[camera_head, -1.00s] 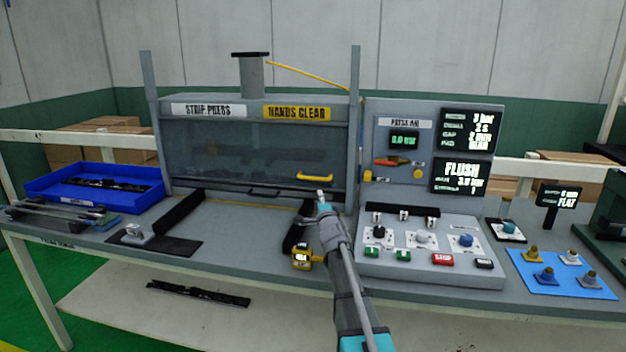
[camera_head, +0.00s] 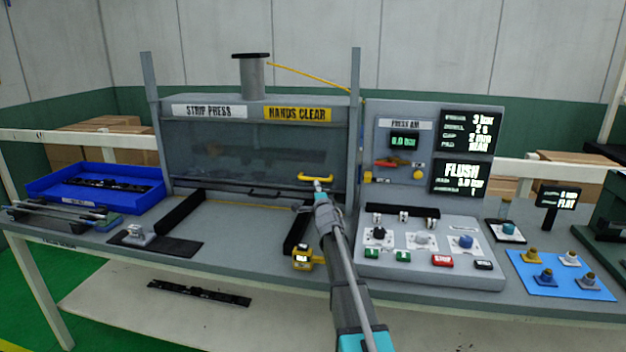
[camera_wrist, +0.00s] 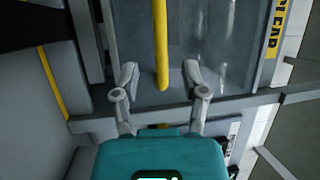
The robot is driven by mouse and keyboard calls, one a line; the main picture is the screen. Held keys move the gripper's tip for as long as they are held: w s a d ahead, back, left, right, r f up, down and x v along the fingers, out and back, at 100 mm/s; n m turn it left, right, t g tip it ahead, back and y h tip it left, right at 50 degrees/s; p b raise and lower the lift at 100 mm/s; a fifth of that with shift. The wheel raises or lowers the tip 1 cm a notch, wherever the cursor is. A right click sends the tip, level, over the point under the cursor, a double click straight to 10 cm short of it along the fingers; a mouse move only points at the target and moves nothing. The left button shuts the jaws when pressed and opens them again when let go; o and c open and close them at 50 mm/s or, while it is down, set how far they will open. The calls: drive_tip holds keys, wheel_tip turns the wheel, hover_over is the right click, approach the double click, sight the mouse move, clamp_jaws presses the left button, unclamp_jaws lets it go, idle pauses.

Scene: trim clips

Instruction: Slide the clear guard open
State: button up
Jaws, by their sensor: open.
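The clear guard (camera_head: 240,150) is a tinted see-through panel across the front of the strip press, and it is down. A yellow handle (camera_head: 315,177) is fixed near its lower right. My gripper (camera_head: 318,187) is at the right end of this handle in the head view. In the wrist view my gripper (camera_wrist: 163,82) is open, with one finger on each side of the yellow handle (camera_wrist: 160,45). The handle's end lies between the fingertips, and I see a gap on both sides. Whether a finger touches it in depth I cannot tell.
The control panel (camera_head: 430,262) with knobs and buttons stands right of the press. A yellow gauge (camera_head: 303,257) sits on the bench below my arm. A blue bin (camera_head: 60,182) is at the left. Dark rails (camera_head: 180,213) flank a clear bed.

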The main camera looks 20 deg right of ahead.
sight(313, 179)
drive_tip(key=shift+p+x, duration=0.5)
drive_tip(key=shift+x, duration=2.95)
clamp_jaws()
